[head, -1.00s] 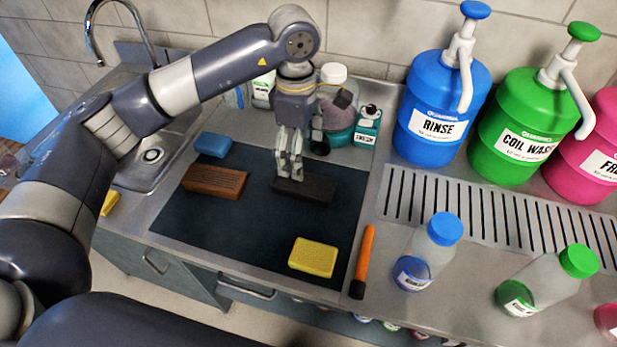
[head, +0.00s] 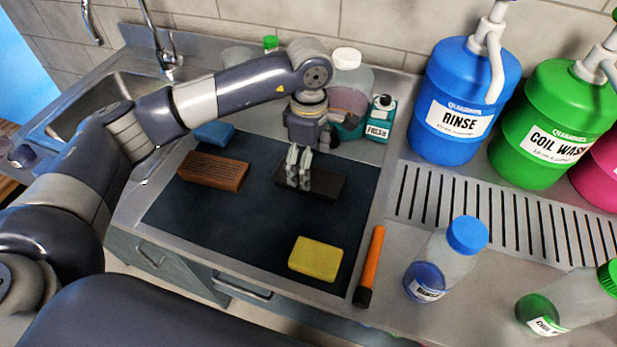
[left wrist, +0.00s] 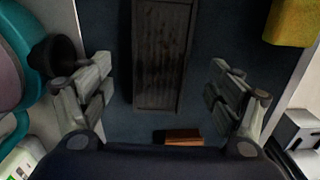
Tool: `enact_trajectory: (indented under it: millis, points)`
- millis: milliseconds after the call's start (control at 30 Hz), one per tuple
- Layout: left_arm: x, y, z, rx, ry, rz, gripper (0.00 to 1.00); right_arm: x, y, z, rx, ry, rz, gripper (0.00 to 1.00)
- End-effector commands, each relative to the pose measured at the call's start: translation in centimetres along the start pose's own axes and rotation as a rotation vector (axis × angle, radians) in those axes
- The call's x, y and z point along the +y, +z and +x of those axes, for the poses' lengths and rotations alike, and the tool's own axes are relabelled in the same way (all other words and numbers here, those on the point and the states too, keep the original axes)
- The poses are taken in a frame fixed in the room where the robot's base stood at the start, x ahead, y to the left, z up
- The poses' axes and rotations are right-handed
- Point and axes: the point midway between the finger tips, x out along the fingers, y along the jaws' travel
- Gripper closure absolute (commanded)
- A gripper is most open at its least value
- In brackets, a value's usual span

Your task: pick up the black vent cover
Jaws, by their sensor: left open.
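The black vent cover (head: 325,186) is a flat, dark, slatted block lying on the dark mat (head: 235,226). In the left wrist view the cover (left wrist: 160,55) runs lengthwise, between and beyond the fingers. My left gripper (head: 298,172) is above the left part of the cover, pointing down, and hides some of it in the head view. In the left wrist view the gripper (left wrist: 161,70) is open, with one finger off each long side and nothing held. Whether the fingertips are level with the cover is hard to tell. My right gripper is not in view.
A brown block (head: 213,171) and blue sponge (head: 214,133) lie left of the cover; a yellow sponge (head: 316,259) lies in front. An orange-handled tool (head: 371,262) is at the mat's right edge. A teal bottle (head: 378,120) and pink-filled jug (head: 350,88) stand behind.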

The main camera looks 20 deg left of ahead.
Motion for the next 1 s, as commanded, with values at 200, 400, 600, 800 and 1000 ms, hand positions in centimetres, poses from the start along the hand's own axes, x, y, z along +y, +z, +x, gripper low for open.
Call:
enact_trajectory:
  millis: [200, 400, 600, 800, 1000]
  points:
    - [-0.2, -0.1, 2.6, 0.001, -0.006, 0.000, 0.17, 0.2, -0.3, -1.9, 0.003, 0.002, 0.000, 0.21]
    - [-0.1, -0.1, 5.0, 0.000, -0.002, 0.000, 0.17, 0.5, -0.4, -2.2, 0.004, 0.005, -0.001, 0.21]
    - [-0.1, -0.1, 5.2, 0.000, 0.000, 0.001, 0.17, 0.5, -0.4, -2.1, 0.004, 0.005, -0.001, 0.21]
    - [-0.1, -0.1, 5.2, 0.000, 0.000, 0.001, 0.53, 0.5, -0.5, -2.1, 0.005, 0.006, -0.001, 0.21]
    - [-0.1, -0.1, 5.1, 0.000, 0.001, 0.000, 0.73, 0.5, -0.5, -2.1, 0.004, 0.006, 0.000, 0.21]
